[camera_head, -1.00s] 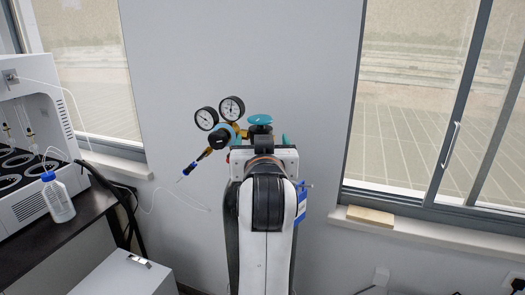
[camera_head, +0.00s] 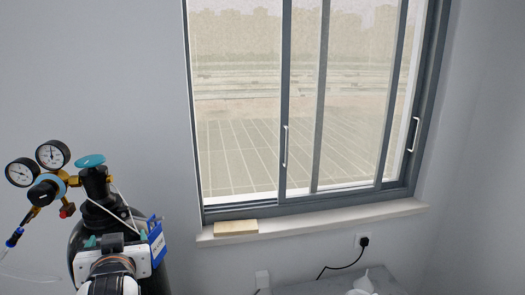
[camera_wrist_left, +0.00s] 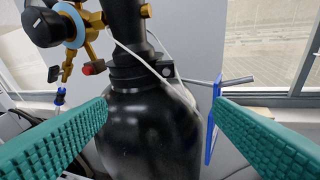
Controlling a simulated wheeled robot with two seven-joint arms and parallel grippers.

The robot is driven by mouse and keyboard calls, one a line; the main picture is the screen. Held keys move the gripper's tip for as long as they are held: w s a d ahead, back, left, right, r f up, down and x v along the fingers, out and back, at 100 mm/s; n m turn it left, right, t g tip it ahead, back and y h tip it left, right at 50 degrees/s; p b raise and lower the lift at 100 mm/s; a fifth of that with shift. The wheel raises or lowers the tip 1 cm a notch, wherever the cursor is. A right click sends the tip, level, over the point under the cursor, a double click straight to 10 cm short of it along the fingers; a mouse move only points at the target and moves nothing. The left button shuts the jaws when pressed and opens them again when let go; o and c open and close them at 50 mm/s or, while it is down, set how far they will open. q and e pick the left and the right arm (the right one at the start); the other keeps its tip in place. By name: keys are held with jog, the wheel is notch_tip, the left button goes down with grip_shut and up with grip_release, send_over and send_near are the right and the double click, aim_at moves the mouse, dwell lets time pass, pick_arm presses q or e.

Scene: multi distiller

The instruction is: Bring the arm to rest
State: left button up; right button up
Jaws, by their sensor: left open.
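My left arm (camera_head: 112,284) rises from the bottom left of the head view, in front of a black gas cylinder (camera_head: 152,279). In the left wrist view my left gripper (camera_wrist_left: 163,103) is open, its two green ridged fingers wide apart. The cylinder (camera_wrist_left: 150,135) stands upright in the space ahead, seen between the fingers; I cannot tell whether they touch it. Nothing is seen held. The cylinder carries a teal handwheel (camera_head: 90,160) and a regulator with two round gauges (camera_head: 53,154). A blue tag (camera_head: 156,243) hangs on its right. My right gripper is not in view.
A wide window (camera_head: 300,110) fills the middle of the wall, with a wooden block (camera_head: 236,227) on its sill (camera_head: 330,222). A black plug and cable (camera_head: 345,262) hang at the lower right, above a grey surface (camera_head: 388,280). A thin tube runs from the regulator.

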pick_arm(q)
jog(key=s+d+f+m+g+h, duration=0.2)
jog(key=s+f, duration=0.2)
jog(key=f, duration=0.6)
jog(key=s+d+f+m+g+h, duration=0.25)
jog(key=s+f, duration=0.25)
jog(key=f, duration=0.5)
jog(key=s+d+f+m+g+h, duration=0.1)
jog(key=s+d+f+g, duration=0.15)
jog(key=s+f, duration=0.45)
jog(key=s+d+f+m+g+h, duration=0.1)
jog(key=s+f+g+h, duration=0.2)
jog(key=s, duration=0.7)
notch_tip(320, 180, down, 28)
jog(key=f+g+y, duration=0.1)
jog(key=s+a+f+g+b, duration=0.1)
jog(key=s+a+f, duration=0.1)
jog(key=s+f, duration=1.3)
jog(key=shift+s+a+f+g, duration=0.3)
jog(key=shift+s+a, duration=0.1)
jog(key=shift+s, duration=0.35)
